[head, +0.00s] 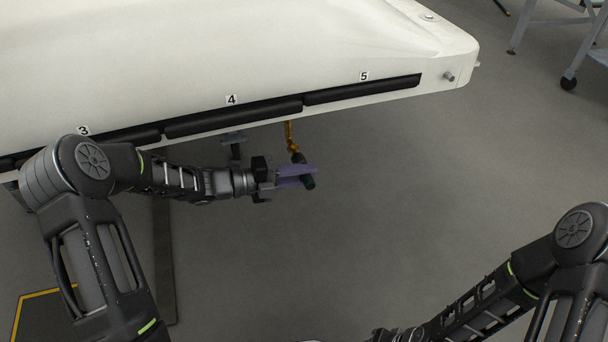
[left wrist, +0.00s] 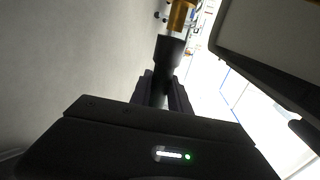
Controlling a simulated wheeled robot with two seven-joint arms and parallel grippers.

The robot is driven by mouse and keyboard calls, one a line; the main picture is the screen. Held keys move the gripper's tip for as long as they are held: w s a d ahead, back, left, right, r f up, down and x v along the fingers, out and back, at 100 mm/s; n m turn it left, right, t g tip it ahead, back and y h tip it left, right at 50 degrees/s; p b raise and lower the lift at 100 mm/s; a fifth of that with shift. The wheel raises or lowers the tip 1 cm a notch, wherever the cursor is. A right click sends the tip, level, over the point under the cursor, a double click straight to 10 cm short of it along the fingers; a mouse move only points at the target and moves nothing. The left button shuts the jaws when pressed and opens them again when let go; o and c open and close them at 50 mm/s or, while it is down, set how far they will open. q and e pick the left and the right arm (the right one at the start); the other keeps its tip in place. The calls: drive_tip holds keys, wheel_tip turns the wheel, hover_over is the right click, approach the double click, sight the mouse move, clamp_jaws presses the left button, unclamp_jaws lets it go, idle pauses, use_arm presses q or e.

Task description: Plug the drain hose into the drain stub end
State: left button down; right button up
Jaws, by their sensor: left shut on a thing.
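My left gripper (head: 296,176) is below the edge of the white body, its purple-tinted fingers shut on the dark drain hose (head: 309,183). In the left wrist view the hose (left wrist: 168,62) rises between the fingers and ends in a wider black cuff. The drain stub (head: 290,134) is orange-brown and hangs from the underside of the white body. In the left wrist view the stub (left wrist: 180,17) lies in line with the cuff, with a pale band between them. I cannot tell whether they touch or how far the cuff is over the stub.
The white body (head: 240,55) spans the upper part, with black slots labelled 3, 4 and 5 along its edge. A dark bracket (head: 234,140) hangs under it near my left wrist. A wheeled stand (head: 560,25) is at the top right.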

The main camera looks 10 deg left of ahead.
use_arm(q)
drive_tip(key=shift+w+a, duration=0.1)
drive_tip(key=shift+w, duration=0.1)
drive_tip(key=shift+w+a, duration=0.2)
drive_tip(key=shift+w, duration=0.1)
drive_tip(key=shift+w+a+b, duration=0.45)
drive_tip(key=shift+w+a, duration=0.15)
drive_tip(key=shift+w, duration=0.3)
drive_tip(key=c, duration=1.1)
unclamp_jaws()
drive_tip(key=shift+c, duration=0.2)
